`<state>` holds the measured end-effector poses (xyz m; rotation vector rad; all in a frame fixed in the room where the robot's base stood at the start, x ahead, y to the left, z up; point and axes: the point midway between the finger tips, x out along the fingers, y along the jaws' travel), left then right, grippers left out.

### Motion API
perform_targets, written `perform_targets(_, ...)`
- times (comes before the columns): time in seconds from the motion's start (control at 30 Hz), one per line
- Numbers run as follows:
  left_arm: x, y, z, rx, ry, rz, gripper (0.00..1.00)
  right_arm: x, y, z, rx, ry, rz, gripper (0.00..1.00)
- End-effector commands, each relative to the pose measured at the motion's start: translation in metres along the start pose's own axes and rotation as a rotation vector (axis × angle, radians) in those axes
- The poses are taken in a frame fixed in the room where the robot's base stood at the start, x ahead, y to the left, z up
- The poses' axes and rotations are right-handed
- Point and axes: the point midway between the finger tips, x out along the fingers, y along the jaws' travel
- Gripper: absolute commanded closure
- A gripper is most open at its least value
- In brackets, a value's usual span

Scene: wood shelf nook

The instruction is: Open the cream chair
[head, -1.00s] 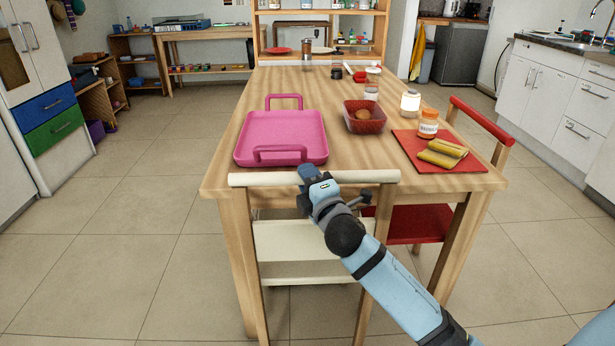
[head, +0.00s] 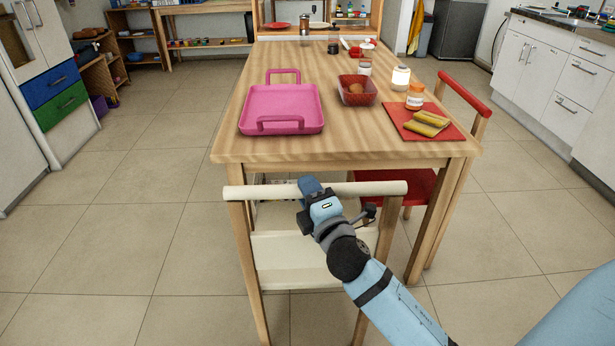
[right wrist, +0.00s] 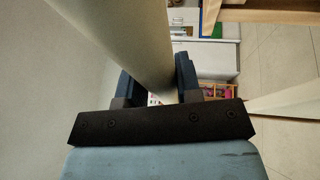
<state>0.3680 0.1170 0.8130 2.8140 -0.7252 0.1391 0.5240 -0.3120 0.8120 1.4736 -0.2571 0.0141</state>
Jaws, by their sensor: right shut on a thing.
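The cream chair (head: 285,258) stands at the near end of the table in the head view, with wooden legs and a cream top rail (head: 262,191). Its top rail is apart from the table edge, on the near side. In the right wrist view the cream rail (right wrist: 125,40) runs between the two dark fingers (right wrist: 157,82). The rail hides part of the chair seat from the wrist. My left gripper is not in view.
The wooden table (head: 330,135) bears a pink tray (head: 282,108), a red basket (head: 357,90), jars and a red board (head: 432,124). A red chair (head: 462,92) is at the table's right side. The tiled floor left of the table is clear.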

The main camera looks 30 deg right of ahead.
Motion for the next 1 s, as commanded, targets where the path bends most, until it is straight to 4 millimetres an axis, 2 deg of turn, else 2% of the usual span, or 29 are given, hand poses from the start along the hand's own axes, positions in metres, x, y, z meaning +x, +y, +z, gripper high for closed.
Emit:
perform_targets(0.2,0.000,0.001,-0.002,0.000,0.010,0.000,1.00,-0.014,0.002,-0.006,0.002,0.002,-0.003,1.00)
perform_targets(0.57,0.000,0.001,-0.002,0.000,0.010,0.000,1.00,-0.015,0.002,-0.007,0.002,0.002,-0.003,1.00)
perform_targets(0.6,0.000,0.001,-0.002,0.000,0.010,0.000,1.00,-0.015,0.002,-0.007,0.002,0.002,-0.003,0.59)
perform_targets(0.67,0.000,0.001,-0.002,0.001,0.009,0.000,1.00,-0.015,0.002,-0.007,0.002,0.002,-0.002,0.45)
perform_targets(1.0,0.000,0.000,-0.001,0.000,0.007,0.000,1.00,-0.017,0.002,-0.006,0.001,0.001,-0.001,0.43)
